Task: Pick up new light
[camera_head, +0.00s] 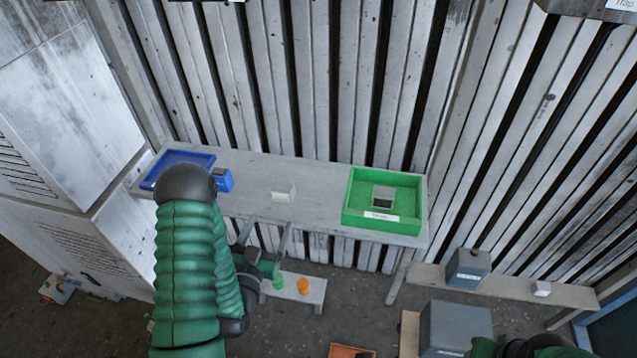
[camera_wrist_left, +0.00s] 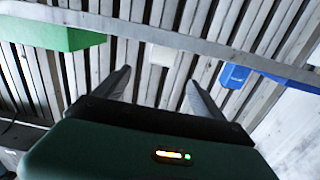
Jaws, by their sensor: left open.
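A small white block (camera_head: 283,193), which may be the new light, sits on the grey shelf between the blue tray and the green tray. It also shows in the left wrist view (camera_wrist_left: 160,55), beyond the gap between the fingers. A grey, square, frame-like piece (camera_head: 383,198) lies in the green tray. My left gripper (camera_head: 267,226) is open and empty. In the head view its fingers point toward the shelf's front edge, below the white block and apart from it. In the left wrist view the fingertips (camera_wrist_left: 158,77) stand wide apart. My right gripper's fingers are not visible.
The green tray (camera_head: 353,213) is at the shelf's right end, the blue tray (camera_head: 160,161) at its left, with a blue object (camera_head: 223,181) beside it. A slatted wall stands behind. A low bench (camera_head: 312,289) holds a green and an orange piece. Grey boxes stand right.

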